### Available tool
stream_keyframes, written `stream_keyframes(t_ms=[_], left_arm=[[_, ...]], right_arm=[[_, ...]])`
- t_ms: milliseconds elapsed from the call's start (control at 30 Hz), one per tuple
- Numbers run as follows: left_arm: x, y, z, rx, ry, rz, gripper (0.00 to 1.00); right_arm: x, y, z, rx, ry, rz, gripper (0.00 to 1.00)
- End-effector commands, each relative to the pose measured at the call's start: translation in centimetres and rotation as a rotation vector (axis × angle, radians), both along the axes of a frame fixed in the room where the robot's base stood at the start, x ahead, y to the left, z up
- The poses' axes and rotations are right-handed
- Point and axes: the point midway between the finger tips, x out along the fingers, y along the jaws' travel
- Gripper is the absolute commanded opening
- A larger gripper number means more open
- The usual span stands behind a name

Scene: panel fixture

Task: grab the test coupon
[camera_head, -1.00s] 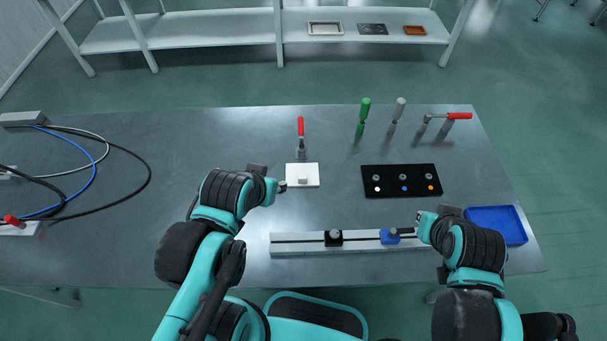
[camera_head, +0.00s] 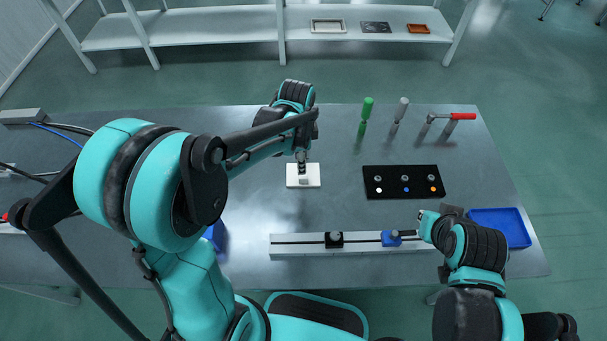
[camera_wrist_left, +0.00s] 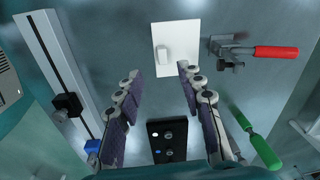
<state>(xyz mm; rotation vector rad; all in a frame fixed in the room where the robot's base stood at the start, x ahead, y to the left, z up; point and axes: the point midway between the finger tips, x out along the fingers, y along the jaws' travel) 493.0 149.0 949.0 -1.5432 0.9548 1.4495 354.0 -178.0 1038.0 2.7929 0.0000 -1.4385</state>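My left gripper (camera_head: 302,160) points down over the plate's back edge. In the wrist view its fingers (camera_wrist_left: 160,70) are spread apart with nothing between them. My right gripper (camera_head: 424,228) is beside the blue slider (camera_head: 391,238) on the rail; its finger opening is hidden.
A red-handled toggle clamp (camera_wrist_left: 262,52) stands beside the plate. A black panel (camera_head: 402,194) with coloured dots, a green-handled tool (camera_head: 366,112), a grey-handled tool (camera_head: 401,108) and another red-handled clamp (camera_head: 452,117) stand to the right. A rail (camera_head: 295,245) lies in front; a blue tray (camera_head: 505,222) is at right.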

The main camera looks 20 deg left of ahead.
Motion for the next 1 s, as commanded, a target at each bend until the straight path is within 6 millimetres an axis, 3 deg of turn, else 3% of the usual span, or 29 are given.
stream_keyframes(t_ms=[233,633,833,1000], left_arm=[[1.2,-0.4,-2.5,0.008,0.059,-0.125,0.38],[1.2,-0.5,-6.6,0.007,0.061,-0.131,0.38],[1.2,-0.6,-9.8,0.007,0.061,-0.13,0.38],[1.2,-0.6,-10.4,0.008,0.06,-0.13,0.38]], right_arm=[[0.0,0.0,-0.1,0.0,0.0,0.0,0.0],[0.0,0.0,-1.9,0.0,0.0,0.0,0.0],[0.0,0.0,-3.5,0.0,0.0,0.0,0.0],[0.0,0.0,-3.6,0.0,0.0,0.0,0.0]])
